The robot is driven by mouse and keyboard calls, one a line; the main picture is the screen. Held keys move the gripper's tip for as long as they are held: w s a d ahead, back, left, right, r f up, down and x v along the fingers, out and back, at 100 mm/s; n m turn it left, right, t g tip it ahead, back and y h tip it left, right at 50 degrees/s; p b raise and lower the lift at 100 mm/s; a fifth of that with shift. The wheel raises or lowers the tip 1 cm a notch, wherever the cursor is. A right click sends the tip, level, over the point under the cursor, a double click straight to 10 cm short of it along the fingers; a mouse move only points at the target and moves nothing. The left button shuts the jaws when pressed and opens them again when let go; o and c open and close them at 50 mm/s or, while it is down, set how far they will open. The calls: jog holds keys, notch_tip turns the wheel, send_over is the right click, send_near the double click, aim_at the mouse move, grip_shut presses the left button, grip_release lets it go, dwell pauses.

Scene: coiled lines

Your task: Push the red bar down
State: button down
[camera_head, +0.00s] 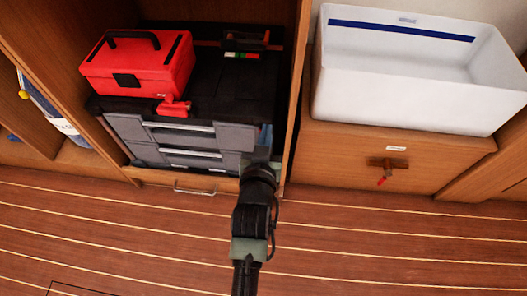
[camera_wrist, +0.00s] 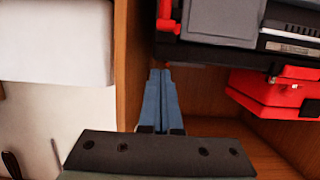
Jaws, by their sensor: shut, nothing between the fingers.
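A red bar (camera_wrist: 167,18) stands at the edge of the grey-and-black case, at the top middle of the wrist view. It lies just beyond the fingertips of my gripper (camera_wrist: 158,74), with a thin red piece below it in the picture. I cannot tell whether the fingers touch it. The blue fingers are together and empty. In the head view my gripper (camera_head: 264,135) is at the right end of the case's front (camera_head: 180,130), and I cannot make out this bar there. Another red latch-like piece (camera_head: 174,108) sits on the case's top front edge.
A red toolbox (camera_head: 138,66) stands on the case inside a wooden cabinet. The cabinet's upright panel (camera_head: 297,95) is close to the right of my gripper. A white bin (camera_head: 415,95) sits on the wooden unit to the right. The striped floor (camera_head: 110,235) in front is clear.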

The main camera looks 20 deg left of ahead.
jog(key=shift+w+f+b, duration=0.2)
jog(key=shift+f+b, duration=0.95)
jog(key=shift+f, duration=0.9)
notch_tip(320, 180, down, 3)
jog(key=shift+r+b, duration=0.1)
jog(key=shift+b, duration=0.5)
notch_tip(320, 180, up, 5)
jog(key=p, duration=0.5)
jog(key=p+v, duration=0.3)
jog(key=v, duration=0.6)
jog(key=shift+s+f, duration=0.3)
jog(key=shift+s, duration=0.15)
